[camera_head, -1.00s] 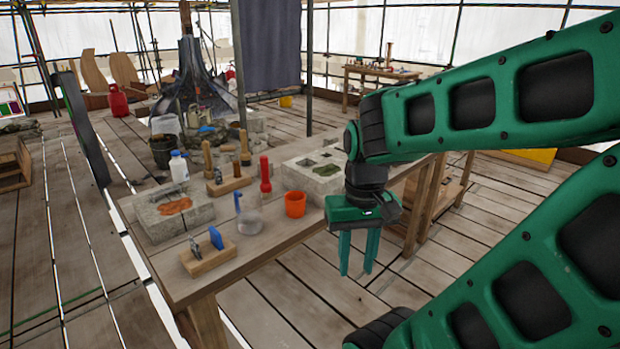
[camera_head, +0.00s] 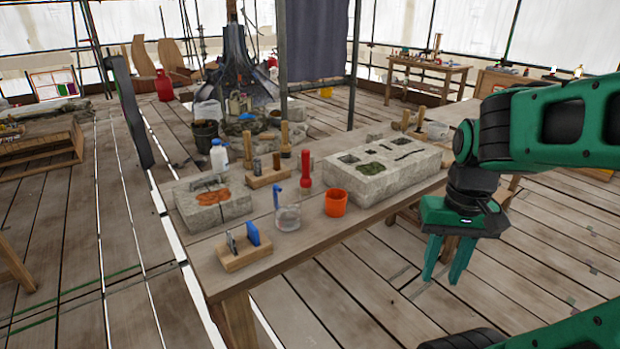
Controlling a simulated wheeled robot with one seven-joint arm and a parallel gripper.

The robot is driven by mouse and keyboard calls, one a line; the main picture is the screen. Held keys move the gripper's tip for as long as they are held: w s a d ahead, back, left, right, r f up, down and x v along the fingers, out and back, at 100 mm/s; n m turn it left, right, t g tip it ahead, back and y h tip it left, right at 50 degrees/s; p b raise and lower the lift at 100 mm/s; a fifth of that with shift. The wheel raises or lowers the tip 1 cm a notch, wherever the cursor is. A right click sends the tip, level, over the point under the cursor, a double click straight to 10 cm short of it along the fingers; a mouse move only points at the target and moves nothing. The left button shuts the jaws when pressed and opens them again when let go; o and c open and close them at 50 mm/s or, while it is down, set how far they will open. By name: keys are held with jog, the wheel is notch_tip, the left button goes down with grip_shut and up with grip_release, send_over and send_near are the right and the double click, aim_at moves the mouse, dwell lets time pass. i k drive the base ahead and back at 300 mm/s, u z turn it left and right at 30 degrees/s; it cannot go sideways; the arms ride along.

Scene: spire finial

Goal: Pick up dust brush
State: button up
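A tool with a wooden handle and a darker lower end (camera_head: 285,139) stands upright at the back of the workbench (camera_head: 330,245); it looks like a brush, but is too small to be sure it is the dust brush. Another slim tool with a blue handle (camera_head: 277,196) stands in a clear jar (camera_head: 288,218) nearer the front. My gripper (camera_head: 446,272) hangs with its green fingers down and apart, open and empty. It is to the right of the bench's front edge, above the plank floor, away from both tools.
On the bench are an orange cup (camera_head: 336,203), a red torch-like tool (camera_head: 305,169), a large stone block (camera_head: 380,178), a smaller block (camera_head: 212,206), a white bottle (camera_head: 219,157), and wooden racks (camera_head: 246,256). A vertical pole (camera_head: 354,65) stands behind.

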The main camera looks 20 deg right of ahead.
aim_at(305, 182)
jog(key=i, duration=1)
jog(key=u, duration=0.05)
